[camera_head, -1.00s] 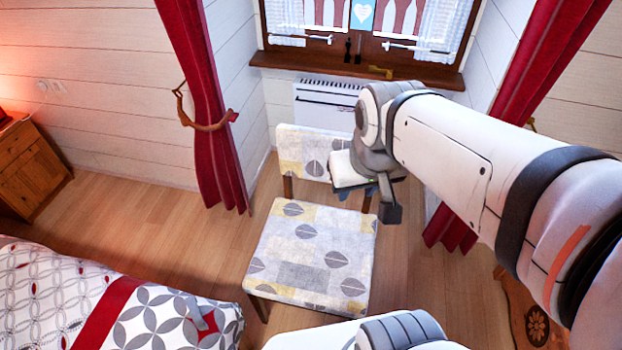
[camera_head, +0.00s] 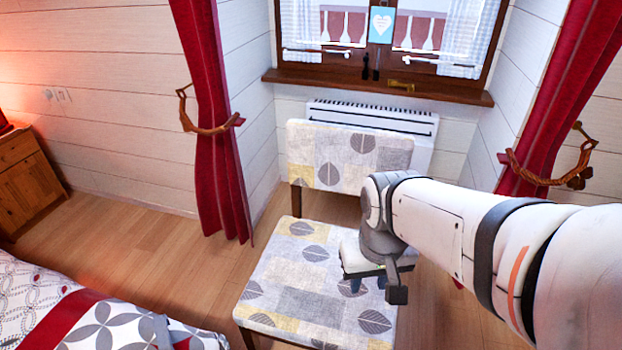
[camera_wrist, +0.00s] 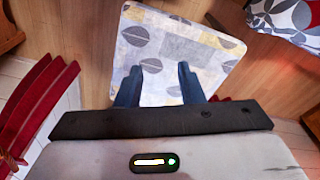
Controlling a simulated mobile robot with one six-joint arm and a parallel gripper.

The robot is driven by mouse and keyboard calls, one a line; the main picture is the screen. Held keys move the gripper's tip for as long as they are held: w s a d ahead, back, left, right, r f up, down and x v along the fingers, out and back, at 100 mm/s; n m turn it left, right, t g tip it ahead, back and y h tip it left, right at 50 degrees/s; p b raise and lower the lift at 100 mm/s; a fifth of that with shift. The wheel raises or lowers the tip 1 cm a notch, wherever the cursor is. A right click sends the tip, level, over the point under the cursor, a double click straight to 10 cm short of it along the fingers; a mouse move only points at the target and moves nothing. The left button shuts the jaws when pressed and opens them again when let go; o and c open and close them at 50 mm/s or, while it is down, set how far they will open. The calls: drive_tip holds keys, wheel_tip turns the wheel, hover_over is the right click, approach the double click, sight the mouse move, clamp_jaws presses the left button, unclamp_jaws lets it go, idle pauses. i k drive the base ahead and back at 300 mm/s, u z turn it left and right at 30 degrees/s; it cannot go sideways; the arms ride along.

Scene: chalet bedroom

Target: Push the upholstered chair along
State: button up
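The upholstered chair has a padded seat (camera_head: 310,285) and backrest (camera_head: 345,155) in white, grey and yellow with leaf shapes. It stands upright on the floor, its backrest towards the radiator. My gripper (camera_head: 370,284) hangs over the right part of the seat, in front of the backrest. Whether it touches the chair I cannot tell. In the wrist view the two blue fingers (camera_wrist: 160,82) are apart with nothing between them, and the seat (camera_wrist: 180,45) lies beyond them. My arm hides the seat's right rear part.
A white radiator (camera_head: 425,125) stands behind the chair under the windowsill (camera_head: 375,88). Red curtains (camera_head: 215,120) hang on both sides. A bed (camera_head: 90,315) is at the lower left and a wooden cabinet (camera_head: 28,180) at the far left. Wooden floor (camera_head: 150,230) is clear between bed and wall.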

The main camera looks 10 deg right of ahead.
sight(297, 294)
drive_tip(key=z, duration=0.05)
drive_tip(key=k, duration=0.55)
drive_tip(key=u, duration=1.85)
drive_tip(key=k, duration=0.8)
drive_tip(key=z, duration=1.25)
drive_tip(key=i, duration=0.95)
